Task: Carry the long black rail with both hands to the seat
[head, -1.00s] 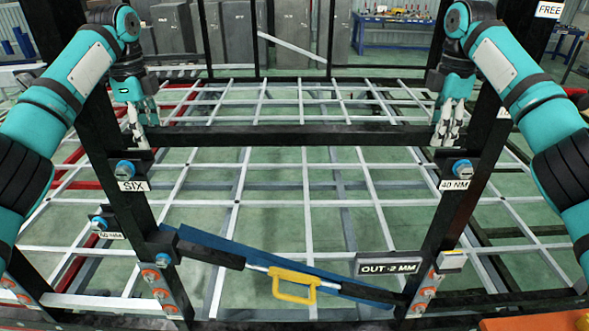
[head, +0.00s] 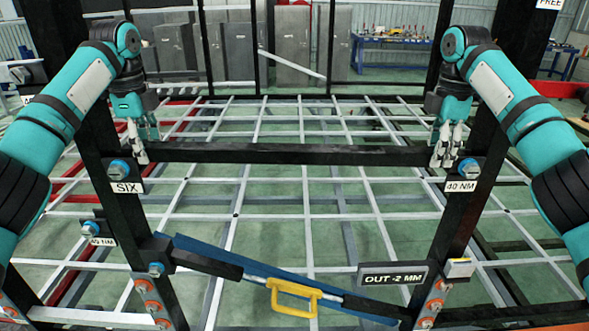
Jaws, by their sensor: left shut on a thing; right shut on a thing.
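The long black rail (head: 290,153) lies level across the middle of the head view, between two black posts. My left gripper (head: 140,145) is shut on its left end. My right gripper (head: 446,145) is shut on its right end. Both hands are at about the same height. Just below the rail's ends are blue-ringed bolts, with a SIX label (head: 126,188) at left and a 40 NM label (head: 461,186) at right. I cannot tell whether the rail touches the posts or the brackets there.
A tilted bar with a yellow handle (head: 293,297) and a blue strip spans the posts below. An OUT -2 MM sign (head: 393,275) is at lower right. A white grid frame (head: 310,212) fills the space behind. A blue workbench (head: 392,50) stands far back.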

